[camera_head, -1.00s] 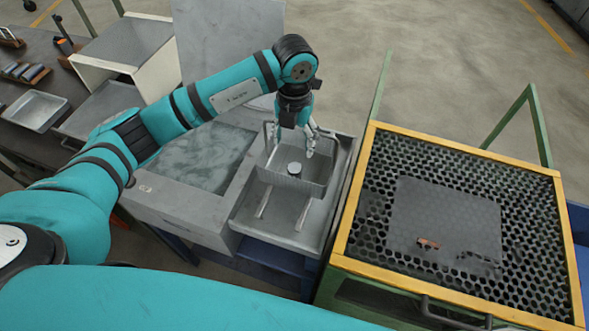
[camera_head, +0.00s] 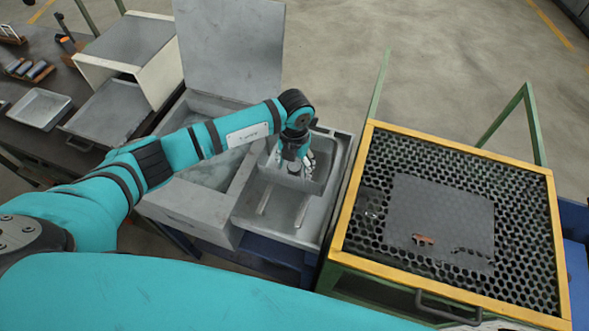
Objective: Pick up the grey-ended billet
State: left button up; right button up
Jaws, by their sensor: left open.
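A short dark cylinder with a grey top (camera_head: 294,169), which looks like the grey-ended billet, stands in a small grey basket (camera_head: 290,186) inside the metal tank. My left gripper (camera_head: 294,163) points down into the basket. Its fingers are open, spread around the cylinder's upper part; I cannot tell whether they touch it. The gripper and wrist partly hide the cylinder and the back of the basket. My right gripper is not in view.
The tank (camera_head: 327,205) has two rails in front of the basket. Left of it is an open box with a raised lid (camera_head: 232,50). A yellow-framed mesh table (camera_head: 380,250) stands right. Several small cylinders sit in a rack (camera_head: 35,77) far left, near a tray (camera_head: 40,108).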

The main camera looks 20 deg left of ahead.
pick_arm(q)
grip_shut()
jog(key=shift+r, duration=0.1)
jog(key=shift+w+r, duration=0.1)
jog(key=shift+w, duration=0.05)
dwell(0.4)
